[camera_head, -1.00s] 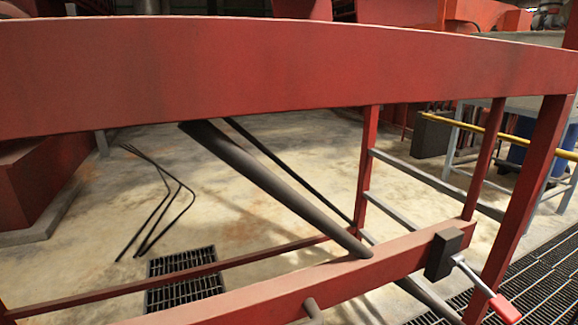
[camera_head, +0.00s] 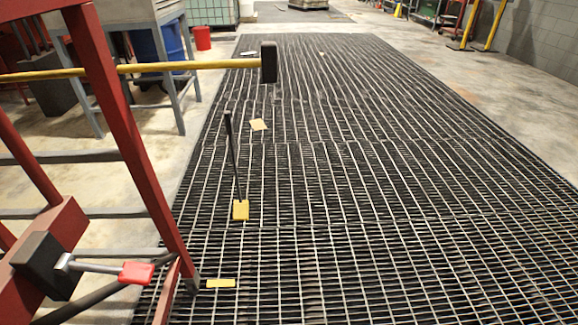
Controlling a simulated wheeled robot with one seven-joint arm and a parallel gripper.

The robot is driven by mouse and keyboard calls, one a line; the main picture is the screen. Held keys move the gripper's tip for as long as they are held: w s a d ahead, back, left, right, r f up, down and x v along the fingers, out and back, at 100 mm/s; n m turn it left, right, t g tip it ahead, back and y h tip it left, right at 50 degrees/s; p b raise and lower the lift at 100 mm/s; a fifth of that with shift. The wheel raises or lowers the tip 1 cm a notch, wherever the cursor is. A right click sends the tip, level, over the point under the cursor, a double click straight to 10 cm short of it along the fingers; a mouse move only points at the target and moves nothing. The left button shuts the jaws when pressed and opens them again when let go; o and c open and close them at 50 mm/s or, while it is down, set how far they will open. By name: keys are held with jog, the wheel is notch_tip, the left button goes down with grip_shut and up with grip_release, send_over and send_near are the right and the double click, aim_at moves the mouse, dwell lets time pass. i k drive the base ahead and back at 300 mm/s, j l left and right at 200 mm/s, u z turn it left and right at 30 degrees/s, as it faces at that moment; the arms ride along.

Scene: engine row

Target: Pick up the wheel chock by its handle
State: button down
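A small yellow block (camera_head: 240,210) with a long thin dark upright handle (camera_head: 232,155) is on the dark floor grating, left of the middle of the view. It looks like the wheel chock. The handle rises from the block and leans slightly left at its top. My gripper is not in view, so its state and its distance from the chock do not show.
A red metal frame (camera_head: 128,150) fills the left side, bearing a lever with a red grip (camera_head: 137,272). A yellow bar with a black end (camera_head: 268,62) juts rightward. Flat yellow pieces (camera_head: 220,283) (camera_head: 259,125) lie on the grating (camera_head: 400,190), which is otherwise open rightward.

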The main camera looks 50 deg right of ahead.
aim_at(241, 208)
jog(key=z, duration=0.65)
jog(key=i+l, duration=0.35)
jog(key=i, duration=0.2)
jog(key=i+l, duration=0.75)
jog(key=i, duration=0.3)
jog(key=i+l+z, duration=0.1)
jog(key=i+l, duration=0.3)
jog(key=i, duration=0.15)
jog(key=i+l, duration=0.3)
jog(key=i, duration=0.25)
